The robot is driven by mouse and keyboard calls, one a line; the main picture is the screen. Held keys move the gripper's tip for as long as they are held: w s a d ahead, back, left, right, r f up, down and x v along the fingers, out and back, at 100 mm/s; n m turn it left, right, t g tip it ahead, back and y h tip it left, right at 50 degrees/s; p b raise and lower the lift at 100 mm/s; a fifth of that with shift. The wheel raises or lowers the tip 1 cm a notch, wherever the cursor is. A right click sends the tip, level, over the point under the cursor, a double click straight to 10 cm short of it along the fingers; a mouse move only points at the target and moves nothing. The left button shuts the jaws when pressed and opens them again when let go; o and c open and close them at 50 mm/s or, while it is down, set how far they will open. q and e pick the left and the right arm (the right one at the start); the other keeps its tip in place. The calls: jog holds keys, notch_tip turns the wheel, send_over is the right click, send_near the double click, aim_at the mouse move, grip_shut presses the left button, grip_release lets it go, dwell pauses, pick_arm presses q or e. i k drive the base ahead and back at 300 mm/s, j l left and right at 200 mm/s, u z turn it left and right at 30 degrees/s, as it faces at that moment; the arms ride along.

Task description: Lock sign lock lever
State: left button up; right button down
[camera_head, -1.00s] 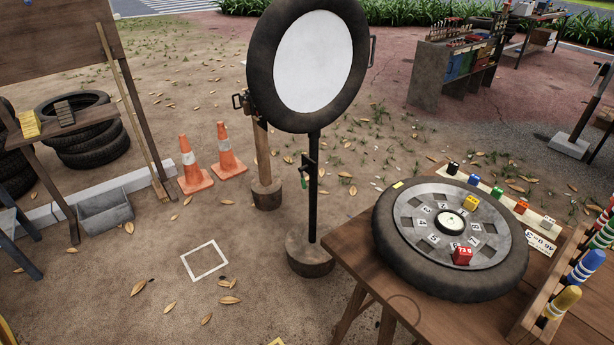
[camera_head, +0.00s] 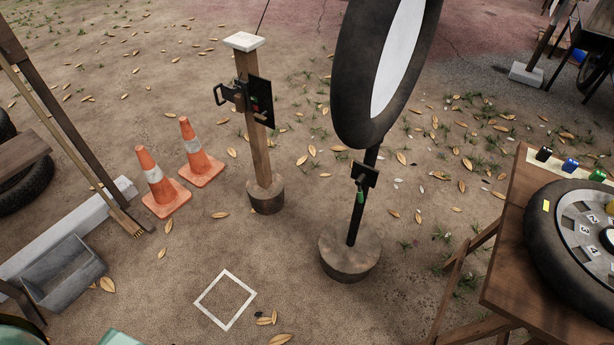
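A round sign (camera_head: 396,62), a white disc ringed by a black tire, stands on a dark pole (camera_head: 366,196) in a round wooden base (camera_head: 349,257). The disc is turned partly edge-on to me. Neither of my grippers is in view.
A wooden post (camera_head: 256,140) with a black panel and handle stands left of the sign. Two orange cones (camera_head: 197,155) and a grey bin (camera_head: 62,273) are farther left. A wooden table (camera_head: 507,244) with a tire wheel (camera_head: 575,262) is at right.

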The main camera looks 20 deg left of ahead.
aim_at(362, 178)
jog(key=j, duration=0.45)
jog(key=i+j, duration=0.15)
jog(key=j, duration=0.8)
jog(key=i, duration=0.05)
